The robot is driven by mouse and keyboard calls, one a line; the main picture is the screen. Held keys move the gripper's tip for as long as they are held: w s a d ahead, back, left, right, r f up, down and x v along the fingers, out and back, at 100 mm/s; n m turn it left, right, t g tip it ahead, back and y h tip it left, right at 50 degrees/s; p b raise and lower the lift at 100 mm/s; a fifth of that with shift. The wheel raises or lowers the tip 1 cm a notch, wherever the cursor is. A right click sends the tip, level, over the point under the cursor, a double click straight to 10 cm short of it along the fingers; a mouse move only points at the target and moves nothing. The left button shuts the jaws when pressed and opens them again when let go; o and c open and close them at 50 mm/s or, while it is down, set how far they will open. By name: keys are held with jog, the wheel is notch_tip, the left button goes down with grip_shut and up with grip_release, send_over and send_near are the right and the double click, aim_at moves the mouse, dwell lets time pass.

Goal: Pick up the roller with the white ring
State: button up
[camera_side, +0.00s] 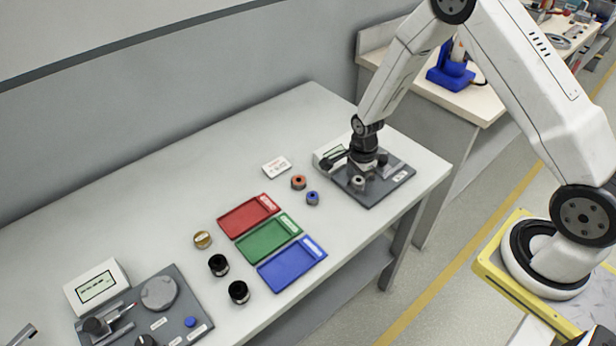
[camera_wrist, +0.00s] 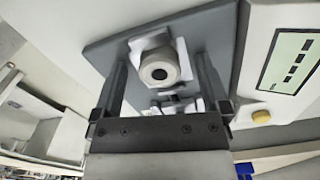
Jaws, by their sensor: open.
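The roller with the white ring (camera_side: 357,183) stands on the dark grey plate (camera_side: 398,178) of the device at the right end of the table. In the wrist view the roller (camera_wrist: 158,68) shows end-on, with a pale ring around a dark centre hole, in a light holder. My gripper (camera_side: 368,168) is just above the plate, close to the roller. In the wrist view its two fingers are spread, one on each side of the roller, with gaps between. The gripper is open and empty. Whether the fingertips reach down beside the roller, I cannot tell.
A roller with an orange ring (camera_side: 298,182) and one with a blue ring (camera_side: 312,198) stand left of the plate. Red (camera_side: 236,222), green (camera_side: 254,247) and blue (camera_side: 276,272) trays lie mid-table. A display box (camera_wrist: 290,62) borders the plate.

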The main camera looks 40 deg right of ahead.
jog(key=shift+c, duration=0.2)
grip_shut()
jog(key=shift+r, duration=0.2)
jog(key=shift+r, duration=0.9)
jog(key=s+a+r, duration=0.1)
jog(key=s+r, duration=0.9)
jog(key=s, duration=0.4)
jog(key=shift+a+r, duration=0.15)
jog(key=shift+r, duration=0.25)
